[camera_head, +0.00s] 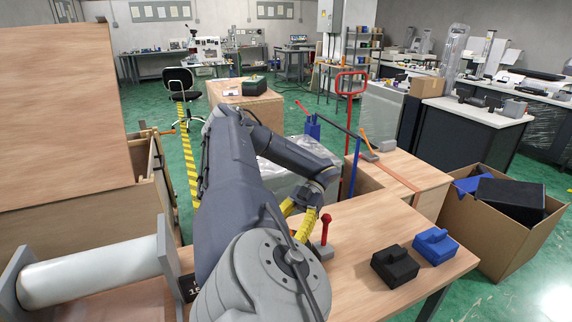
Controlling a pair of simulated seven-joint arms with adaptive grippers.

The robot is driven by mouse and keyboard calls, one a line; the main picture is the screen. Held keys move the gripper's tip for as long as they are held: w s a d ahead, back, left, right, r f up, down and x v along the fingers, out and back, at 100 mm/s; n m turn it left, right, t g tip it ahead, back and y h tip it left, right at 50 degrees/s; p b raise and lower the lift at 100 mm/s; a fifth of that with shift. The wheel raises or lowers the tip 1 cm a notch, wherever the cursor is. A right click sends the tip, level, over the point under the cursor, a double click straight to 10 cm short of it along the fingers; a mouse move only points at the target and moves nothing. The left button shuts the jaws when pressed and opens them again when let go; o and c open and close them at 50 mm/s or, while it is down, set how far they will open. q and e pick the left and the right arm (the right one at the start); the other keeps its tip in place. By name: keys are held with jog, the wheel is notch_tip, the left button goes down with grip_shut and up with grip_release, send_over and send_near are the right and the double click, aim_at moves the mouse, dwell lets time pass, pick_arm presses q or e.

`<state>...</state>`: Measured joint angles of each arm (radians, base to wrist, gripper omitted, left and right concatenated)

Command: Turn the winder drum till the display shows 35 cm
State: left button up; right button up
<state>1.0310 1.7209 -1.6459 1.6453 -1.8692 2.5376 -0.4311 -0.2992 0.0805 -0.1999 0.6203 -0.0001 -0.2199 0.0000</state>
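The winder drum (92,273) is a white cylinder lying between grey end plates at the lower left. A small dark display (190,286) beside its right end plate is mostly covered by my arm; its visible characters look like "15", and the rest is hidden. One arm of mine, apparently the left, fills the middle and bends down to the right. Its gripper (299,216), with yellow striped parts, is over the table near a red-knobbed lever (325,228), well right of the drum. Its fingertips are partly hidden, so its opening is unclear. My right gripper does not show.
A black block (394,268) and a blue block (436,247) sit on the wooden table (360,224). An open cardboard box (503,244) stands at the right. A tall wooden panel (62,110) rises behind the drum. A red frame (350,84) stands behind the table.

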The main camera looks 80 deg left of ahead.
pick_arm(q)
jog(key=shift+r, duration=5)
jog(key=shift+o, duration=0.2)
